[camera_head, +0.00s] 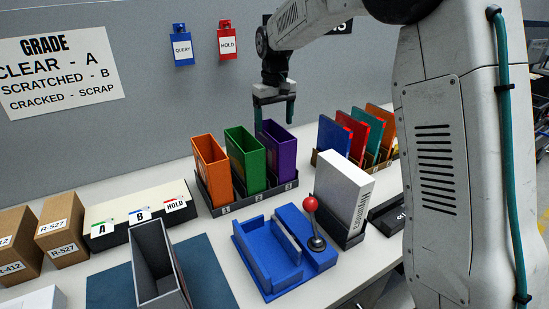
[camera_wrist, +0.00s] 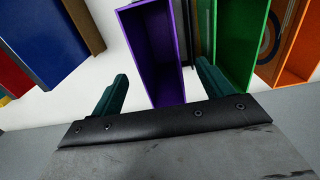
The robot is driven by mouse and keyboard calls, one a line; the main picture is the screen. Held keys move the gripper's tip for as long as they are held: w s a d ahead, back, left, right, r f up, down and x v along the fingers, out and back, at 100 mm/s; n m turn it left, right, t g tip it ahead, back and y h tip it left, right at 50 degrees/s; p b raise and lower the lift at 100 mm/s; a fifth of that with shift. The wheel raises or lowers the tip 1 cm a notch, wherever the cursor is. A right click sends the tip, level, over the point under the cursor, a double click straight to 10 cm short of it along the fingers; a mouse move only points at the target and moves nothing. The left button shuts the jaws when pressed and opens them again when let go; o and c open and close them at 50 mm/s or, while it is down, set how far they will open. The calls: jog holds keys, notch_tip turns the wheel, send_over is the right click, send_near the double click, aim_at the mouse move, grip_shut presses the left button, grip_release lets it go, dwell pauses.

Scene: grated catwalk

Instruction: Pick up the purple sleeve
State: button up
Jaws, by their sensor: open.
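The purple sleeve (camera_head: 278,150) is an upright, open-topped box at the right end of a dark rack, beside a green sleeve (camera_head: 243,158) and an orange sleeve (camera_head: 209,165). My gripper (camera_head: 274,112) is open just above the purple sleeve, pointing down. In the wrist view the purple sleeve (camera_wrist: 151,50) lies ahead, between the lines of my two teal fingers (camera_wrist: 160,90). Its hollow inside shows and its near end is partly hidden by the gripper body. I cannot tell whether any finger touches it.
The dark rack (camera_head: 229,208) has numbered labels. A row of coloured panels (camera_head: 335,136) stands to the right. A white box (camera_head: 341,195), a blue fixture with a red-knobbed lever (camera_head: 272,262), a grey open bin (camera_head: 155,262) and brown cartons (camera_head: 60,238) share the table.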

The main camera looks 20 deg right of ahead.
aim_at(274, 142)
notch_tip(274, 142, down, 8)
jog(key=shift+w+f, duration=0.1)
jog(key=shift+f, duration=0.1)
jog(key=c, duration=1.3)
jog(key=shift+r, duration=0.15)
